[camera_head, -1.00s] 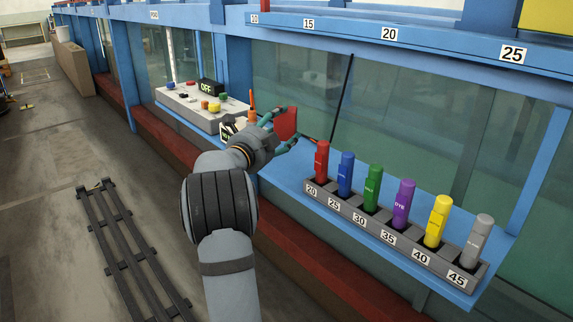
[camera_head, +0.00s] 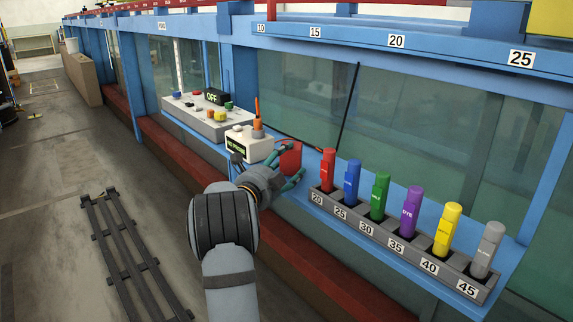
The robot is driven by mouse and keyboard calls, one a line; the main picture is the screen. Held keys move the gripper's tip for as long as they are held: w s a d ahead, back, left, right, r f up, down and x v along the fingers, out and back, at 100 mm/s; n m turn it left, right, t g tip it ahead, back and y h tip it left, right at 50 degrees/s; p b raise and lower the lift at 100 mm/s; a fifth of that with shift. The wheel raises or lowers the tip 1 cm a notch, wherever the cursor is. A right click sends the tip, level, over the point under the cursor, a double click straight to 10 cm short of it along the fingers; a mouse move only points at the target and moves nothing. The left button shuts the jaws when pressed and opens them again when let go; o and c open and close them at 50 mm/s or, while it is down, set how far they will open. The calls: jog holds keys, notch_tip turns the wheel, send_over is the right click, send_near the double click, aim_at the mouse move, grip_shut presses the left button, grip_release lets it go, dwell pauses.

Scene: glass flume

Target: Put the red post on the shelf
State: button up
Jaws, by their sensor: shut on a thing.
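My gripper (camera_head: 288,166) has teal fingers and is shut on a red, flat-sided piece (camera_head: 291,155), which seems to be the red post. Part of the piece is hidden by the fingers. It is held over or just in front of the blue shelf (camera_head: 318,197), left of the bottle rack. I cannot tell whether it touches the shelf. The shelf runs along the glass wall.
A grey rack (camera_head: 392,243) on the shelf holds several coloured bottles, the red bottle (camera_head: 328,170) nearest my gripper. A white meter (camera_head: 250,143) with an orange probe and a control panel (camera_head: 205,115) stand left. A dark cable leans on the glass.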

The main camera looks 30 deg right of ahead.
jog(key=o, duration=2)
jog(key=shift+c, duration=0.2)
jog(key=b+v, duration=0.1)
jog(key=v, duration=1.1)
